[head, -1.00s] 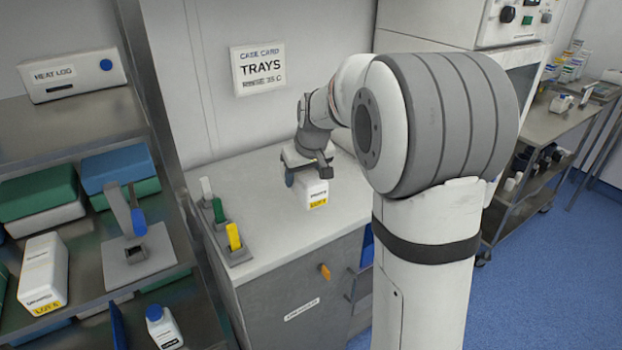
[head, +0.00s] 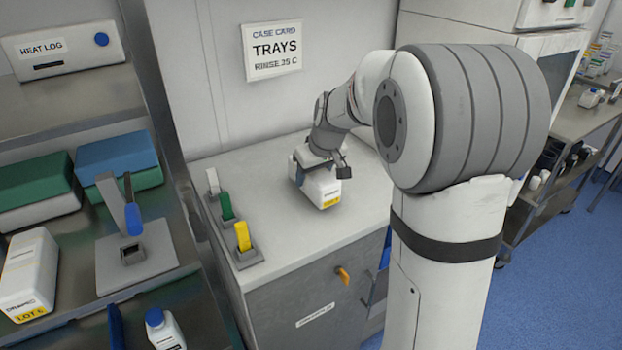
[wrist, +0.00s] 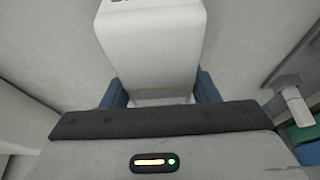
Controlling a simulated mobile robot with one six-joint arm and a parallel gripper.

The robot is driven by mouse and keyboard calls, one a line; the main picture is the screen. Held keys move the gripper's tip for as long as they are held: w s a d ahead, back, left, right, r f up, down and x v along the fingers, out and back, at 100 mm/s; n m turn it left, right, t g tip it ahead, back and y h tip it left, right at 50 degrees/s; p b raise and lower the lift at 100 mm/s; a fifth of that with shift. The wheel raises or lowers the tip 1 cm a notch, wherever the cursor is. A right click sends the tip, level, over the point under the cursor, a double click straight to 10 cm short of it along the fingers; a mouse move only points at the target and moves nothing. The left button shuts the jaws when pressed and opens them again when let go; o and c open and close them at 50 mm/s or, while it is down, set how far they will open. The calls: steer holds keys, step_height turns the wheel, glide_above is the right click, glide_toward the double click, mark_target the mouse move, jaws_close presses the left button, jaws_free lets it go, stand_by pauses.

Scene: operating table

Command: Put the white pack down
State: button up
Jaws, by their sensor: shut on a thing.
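The white pack (head: 325,190), with a yellow label at its lower edge, is upright at the counter top (head: 290,232). I cannot tell whether its base touches the counter. My gripper (head: 318,172) is shut on it from above. In the wrist view the white pack (wrist: 150,45) sits between the blue fingers of my gripper (wrist: 160,92), one on each side. Its far end runs out of that picture.
A rack with white, green and yellow pieces (head: 243,238) stands on the counter's left edge. A wall sign (head: 272,48) hangs behind. Metal shelves with boxes (head: 117,155) and a white bottle (head: 163,330) are at left. The counter around the pack is clear.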

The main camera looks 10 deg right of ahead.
steer(key=shift+f, duration=0.55)
steer(key=shift+f, duration=0.2)
steer(key=o, duration=1.1)
steer(key=shift+s, duration=0.1)
